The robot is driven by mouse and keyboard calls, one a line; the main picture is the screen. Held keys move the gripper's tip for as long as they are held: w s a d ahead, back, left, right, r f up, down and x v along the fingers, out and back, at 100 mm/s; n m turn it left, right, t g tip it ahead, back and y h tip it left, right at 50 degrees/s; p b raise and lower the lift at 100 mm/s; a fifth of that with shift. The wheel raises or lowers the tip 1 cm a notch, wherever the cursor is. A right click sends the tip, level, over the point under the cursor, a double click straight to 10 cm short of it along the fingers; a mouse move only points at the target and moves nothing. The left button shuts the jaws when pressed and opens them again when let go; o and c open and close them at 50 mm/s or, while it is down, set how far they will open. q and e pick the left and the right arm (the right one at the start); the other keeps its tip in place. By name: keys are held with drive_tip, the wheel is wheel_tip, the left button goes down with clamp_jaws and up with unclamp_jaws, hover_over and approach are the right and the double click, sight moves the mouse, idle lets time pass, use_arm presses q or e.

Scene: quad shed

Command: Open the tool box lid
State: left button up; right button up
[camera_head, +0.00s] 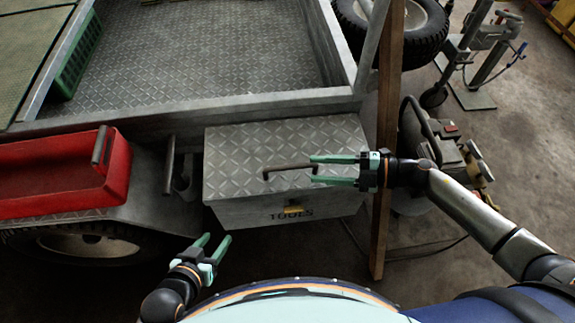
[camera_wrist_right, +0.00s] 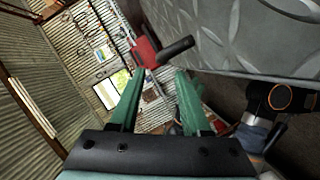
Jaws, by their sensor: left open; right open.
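The grey tool box (camera_head: 235,214), marked TOOLS, has a diamond-plate lid (camera_head: 232,150) that lies shut. A dark bar handle (camera_head: 280,170) stands on the lid, and a small yellow latch (camera_head: 293,210) is on the front. My right gripper (camera_head: 312,169) is open over the lid, its fingers to either side of the handle's right end. In the right wrist view the handle (camera_wrist_right: 177,50) shows just beyond the open fingers (camera_wrist_right: 157,72), beside the lid (camera_wrist_right: 225,30). I cannot tell whether they touch. My left gripper (camera_head: 217,240) is open and empty, in front of the box's lower left.
A red tray (camera_head: 50,188) sits on the left fender above a wheel. The trailer bed (camera_head: 210,45) is behind the box. A wooden post (camera_head: 385,120) stands just right of the box, with machinery (camera_head: 445,150) beyond it. Bare floor shows below the box front.

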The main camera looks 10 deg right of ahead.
sight(295, 168)
drive_tip(key=x, duration=0.8)
drive_tip(key=shift+a, duration=0.15)
clamp_jaws()
idle(1.1)
